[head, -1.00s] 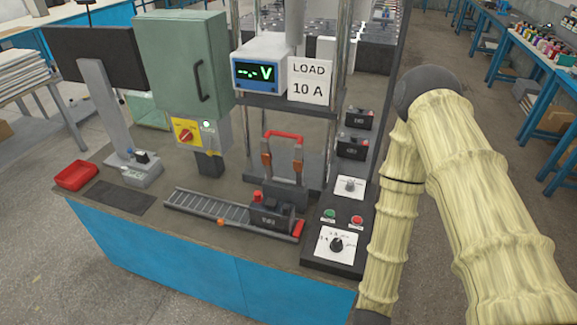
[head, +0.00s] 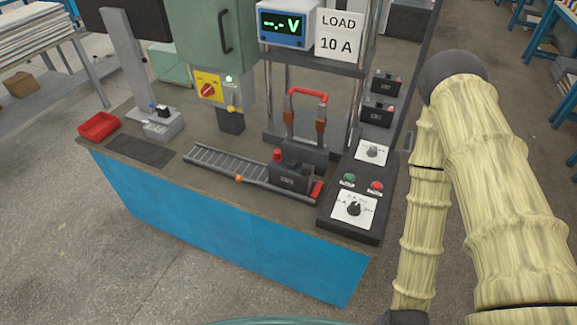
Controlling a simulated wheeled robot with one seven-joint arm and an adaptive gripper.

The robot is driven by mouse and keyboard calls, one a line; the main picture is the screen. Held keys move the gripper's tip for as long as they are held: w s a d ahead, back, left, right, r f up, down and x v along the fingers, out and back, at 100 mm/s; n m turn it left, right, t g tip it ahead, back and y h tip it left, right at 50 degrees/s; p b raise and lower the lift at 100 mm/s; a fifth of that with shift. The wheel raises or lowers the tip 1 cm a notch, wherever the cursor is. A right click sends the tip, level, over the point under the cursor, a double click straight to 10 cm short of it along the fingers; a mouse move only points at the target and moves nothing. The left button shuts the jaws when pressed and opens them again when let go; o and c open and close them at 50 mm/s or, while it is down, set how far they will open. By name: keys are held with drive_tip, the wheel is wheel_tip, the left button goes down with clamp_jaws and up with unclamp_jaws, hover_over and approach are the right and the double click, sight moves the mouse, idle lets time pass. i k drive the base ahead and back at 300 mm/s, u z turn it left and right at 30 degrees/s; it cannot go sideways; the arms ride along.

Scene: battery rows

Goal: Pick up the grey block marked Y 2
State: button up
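No grey block with a readable Y 2 mark shows in the head view. A dark grey block (head: 290,178) with a red terminal sits at the right end of the roller track (head: 225,165), under the red-handled clamp (head: 307,98); its label is too small to read. Two more dark blocks stand at the right edge of the bench, one further back (head: 386,84) and one nearer (head: 377,111); their labels are not readable either. My arm hangs down at the right of the picture, and my gripper is out of view.
The blue bench (head: 190,237) carries a red tray (head: 99,126), a dark mat (head: 139,151), a green cabinet (head: 215,45), a voltage meter (head: 285,22) and a control box (head: 352,210) with knobs and buttons. The floor (head: 60,235) in front of the bench is clear.

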sight(285, 172)
drive_tip(key=z, duration=1.95)
drive_tip(key=k, duration=1.1)
drive_tip(key=u, duration=1.95)
drive_tip(key=i, duration=0.5)
drive_tip(key=z, duration=0.05)
